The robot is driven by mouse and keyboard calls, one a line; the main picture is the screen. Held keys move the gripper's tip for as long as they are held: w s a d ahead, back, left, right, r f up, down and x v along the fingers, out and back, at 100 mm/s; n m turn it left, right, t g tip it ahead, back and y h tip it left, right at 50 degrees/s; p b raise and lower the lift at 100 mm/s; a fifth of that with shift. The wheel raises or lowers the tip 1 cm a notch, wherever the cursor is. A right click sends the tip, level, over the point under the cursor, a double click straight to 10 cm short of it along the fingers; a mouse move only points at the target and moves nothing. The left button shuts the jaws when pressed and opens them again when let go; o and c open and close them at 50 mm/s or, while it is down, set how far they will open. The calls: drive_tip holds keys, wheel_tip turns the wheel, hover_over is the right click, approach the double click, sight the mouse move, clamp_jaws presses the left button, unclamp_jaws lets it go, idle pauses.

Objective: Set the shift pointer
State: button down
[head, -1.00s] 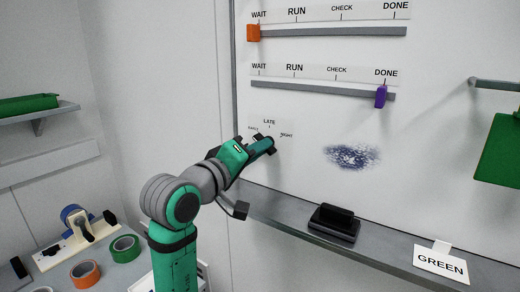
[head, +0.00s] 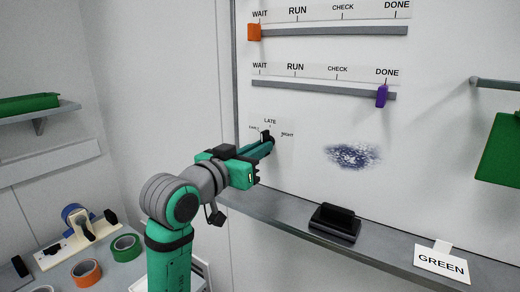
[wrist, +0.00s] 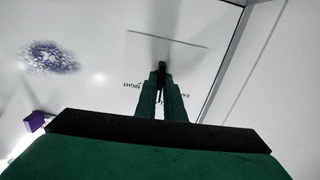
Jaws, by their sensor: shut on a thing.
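The shift pointer (head: 266,135) is a small dark knob low on the left side of the white board. Small printed labels stand around it: LATE above, NIGHT at right, and a smaller one at left that seems to read EARLY. My gripper (head: 267,147) reaches it from the left and is shut on it. In the wrist view the two green fingers (wrist: 160,92) close on the dark pointer (wrist: 162,67), with the labels upside down to either side. The fingers hide much of the pointer, so I cannot tell exactly which label it points to.
Above are two slider rails, one with an orange slider (head: 254,32) at WAIT, one with a purple slider (head: 382,95) at DONE. A blue smudge (head: 352,156) is at right. The ledge below holds a black eraser-like block (head: 335,222) and a GREEN card (head: 441,263).

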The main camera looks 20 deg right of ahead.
drive_tip(key=m, duration=1.2)
drive_tip(key=shift+w+a+r+m, duration=0.15)
drive_tip(key=shift+m, duration=0.15)
idle(0.4)
drive_tip(key=c, duration=1.9)
unclamp_jaws()
drive_tip(key=shift+o, duration=0.2)
drive_tip(key=v, duration=1.1)
